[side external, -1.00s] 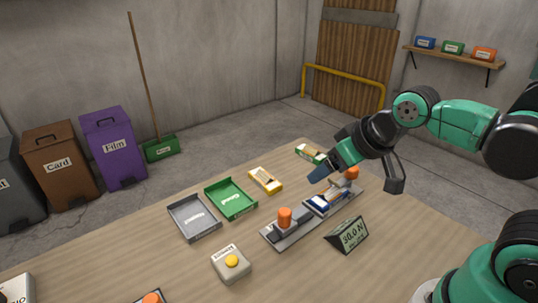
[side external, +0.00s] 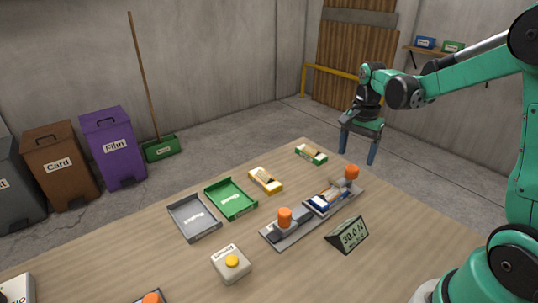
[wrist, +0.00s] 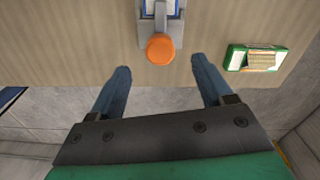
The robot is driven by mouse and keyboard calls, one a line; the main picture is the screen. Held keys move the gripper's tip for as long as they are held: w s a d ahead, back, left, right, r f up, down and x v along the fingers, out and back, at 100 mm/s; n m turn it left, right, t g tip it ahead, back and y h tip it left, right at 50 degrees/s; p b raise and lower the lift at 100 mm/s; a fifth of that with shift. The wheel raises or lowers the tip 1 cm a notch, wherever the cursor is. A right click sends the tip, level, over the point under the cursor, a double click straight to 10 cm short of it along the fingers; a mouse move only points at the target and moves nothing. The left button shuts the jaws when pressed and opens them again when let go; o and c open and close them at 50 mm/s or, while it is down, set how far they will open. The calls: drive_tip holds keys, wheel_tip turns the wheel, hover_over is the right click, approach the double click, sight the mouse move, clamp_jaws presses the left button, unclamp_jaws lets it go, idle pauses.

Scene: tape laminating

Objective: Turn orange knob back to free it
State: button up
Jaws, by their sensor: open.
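Two orange knobs stand on the grey fixture (side external: 270,237). The far knob (side external: 351,172) is at its back right end, and the near knob (side external: 284,217) is towards its front left end. A blue-and-white piece (side external: 318,202) lies on the fixture between them. My gripper (side external: 358,150) is open and empty, pointing down, above and just beyond the far knob. In the wrist view one orange knob (wrist: 160,48) shows ahead of the two spread blue fingers (wrist: 160,85), centred between them and not touched.
A display reading about 30.0 N (side external: 348,234) stands in front of the fixture. A green box (side external: 311,154) and a yellow box (side external: 265,180) lie behind it. Green (side external: 250,207) and grey (side external: 213,232) trays and a yellow-button box (side external: 231,264) are to the left. The table's far edge is below my gripper.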

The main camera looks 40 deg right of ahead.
sight(353, 167)
drive_tip(key=shift+f, duration=1.95)
clamp_jaws()
